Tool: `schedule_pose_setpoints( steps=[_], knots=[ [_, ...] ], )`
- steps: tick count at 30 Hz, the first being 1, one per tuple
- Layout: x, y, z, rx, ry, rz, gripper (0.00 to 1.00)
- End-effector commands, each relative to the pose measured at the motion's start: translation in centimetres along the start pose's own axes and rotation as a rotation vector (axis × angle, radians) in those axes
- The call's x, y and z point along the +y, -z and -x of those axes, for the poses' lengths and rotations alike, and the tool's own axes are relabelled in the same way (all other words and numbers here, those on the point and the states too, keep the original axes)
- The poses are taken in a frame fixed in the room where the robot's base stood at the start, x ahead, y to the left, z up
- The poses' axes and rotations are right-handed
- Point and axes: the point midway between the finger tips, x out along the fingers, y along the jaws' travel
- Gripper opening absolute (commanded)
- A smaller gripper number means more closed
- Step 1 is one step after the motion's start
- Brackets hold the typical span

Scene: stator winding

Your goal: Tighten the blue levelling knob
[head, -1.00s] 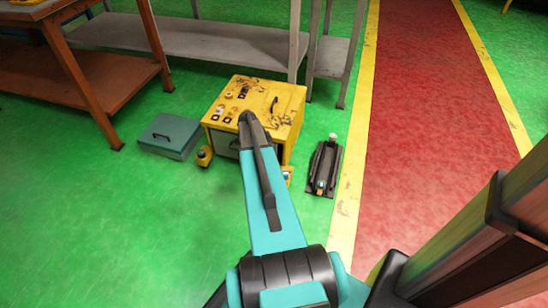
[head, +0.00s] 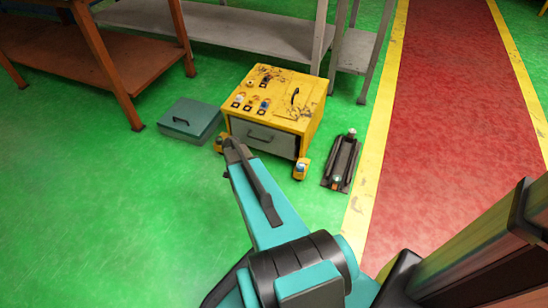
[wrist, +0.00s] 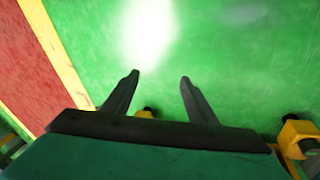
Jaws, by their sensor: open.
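A yellow cabinet (head: 283,92) with a grey drawer front stands on the green floor in the head view. Yellow feet show at its lower corners, one at front right (head: 301,169) and one partly behind my arm at front left (head: 220,143). In the head view my gripper (head: 236,148) overlaps the cabinet's front left corner.
A teal box (head: 191,118) lies left of the cabinet, and a dark jack-like device (head: 342,160) lies right of it. An orange bench (head: 120,62) and grey shelves (head: 220,36) stand behind. The floor at front left is free. A yellow line (head: 380,120) borders the red walkway.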

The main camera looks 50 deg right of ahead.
Motion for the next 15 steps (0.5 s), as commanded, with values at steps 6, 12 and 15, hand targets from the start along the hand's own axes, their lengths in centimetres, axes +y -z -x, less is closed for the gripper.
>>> schedule_pose_setpoints(
  steps=[6,12,15],
  knots=[
    [1.6,-10.5,-1.2,-0.058,-0.008,0.390,0.53],
    [4.3,-18.8,-2.3,-0.112,-0.012,0.740,0.53],
    [6.2,-22.5,-2.7,-0.140,-0.014,0.913,0.53]
  ],
)
